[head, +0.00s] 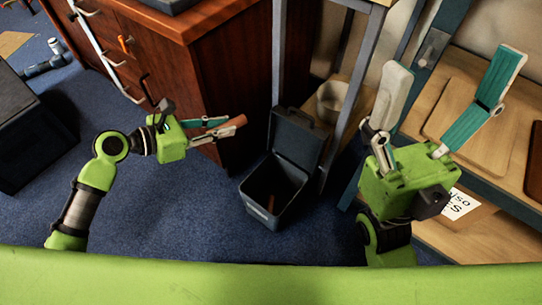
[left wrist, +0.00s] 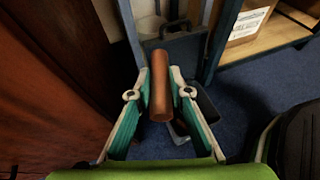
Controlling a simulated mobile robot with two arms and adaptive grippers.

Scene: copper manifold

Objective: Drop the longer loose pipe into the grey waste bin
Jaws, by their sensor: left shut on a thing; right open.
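A copper-coloured pipe (head: 238,121) is held in my left gripper (head: 224,127), beside the wooden cabinet and above the floor. In the left wrist view the pipe (left wrist: 160,88) sits between the two fingers (left wrist: 160,92). The grey waste bin (head: 258,212) stands on the carpet, to the right of and below the pipe, with its lid raised. The bin's raised lid (left wrist: 183,50) shows behind the pipe in the left wrist view. My right gripper (head: 450,75) is open and empty, by the shelf on the right.
The wooden cabinet (head: 235,65) rises close behind my left gripper. A shelf unit with a grey frame (head: 343,100) stands right of the bin, holding a pale pot (head: 332,102). Blue carpet (head: 185,215) is clear left of the bin.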

